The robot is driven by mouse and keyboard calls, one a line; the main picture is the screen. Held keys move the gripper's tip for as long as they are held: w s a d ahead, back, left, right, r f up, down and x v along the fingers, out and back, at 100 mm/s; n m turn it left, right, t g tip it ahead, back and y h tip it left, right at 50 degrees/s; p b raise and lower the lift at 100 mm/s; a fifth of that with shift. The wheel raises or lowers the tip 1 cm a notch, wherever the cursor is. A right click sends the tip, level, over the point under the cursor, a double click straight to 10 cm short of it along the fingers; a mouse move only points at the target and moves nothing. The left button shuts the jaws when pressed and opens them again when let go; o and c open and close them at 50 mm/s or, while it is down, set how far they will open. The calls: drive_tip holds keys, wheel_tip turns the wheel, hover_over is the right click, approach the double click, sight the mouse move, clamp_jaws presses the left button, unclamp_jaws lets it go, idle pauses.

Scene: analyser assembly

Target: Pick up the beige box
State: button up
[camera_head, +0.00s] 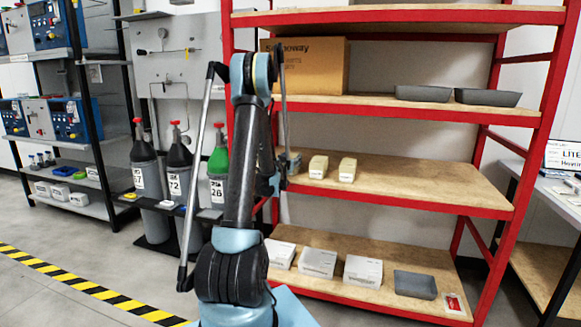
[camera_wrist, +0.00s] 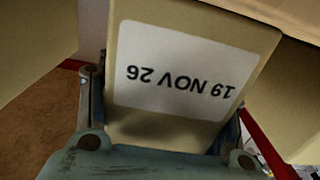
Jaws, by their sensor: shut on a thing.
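In the wrist view, a beige box (camera_wrist: 125,125) with a white label reading "19 NOV 26", upside down in the picture, sits between the fingers of my gripper (camera_wrist: 165,110). The fingers are shut on its sides. In the head view, my gripper (camera_head: 283,168) is at the left end of the middle shelf, partly behind my arm. I cannot make out the held box there. Two beige boxes (camera_head: 318,166) (camera_head: 347,169) stand on that shelf just right of my gripper.
The red-framed rack has a middle shelf (camera_head: 430,190) that is bare at right. A cardboard box (camera_head: 330,66) and grey trays (camera_head: 424,93) are on the shelf above. White boxes (camera_head: 318,262) and a grey tray (camera_head: 415,284) are below. Gas cylinders (camera_head: 145,170) stand at left.

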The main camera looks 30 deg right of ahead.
wheel_tip(320, 180, up, 10)
drive_tip(key=shift+f, duration=0.1)
drive_tip(key=shift+s, duration=0.1)
idle(0.5)
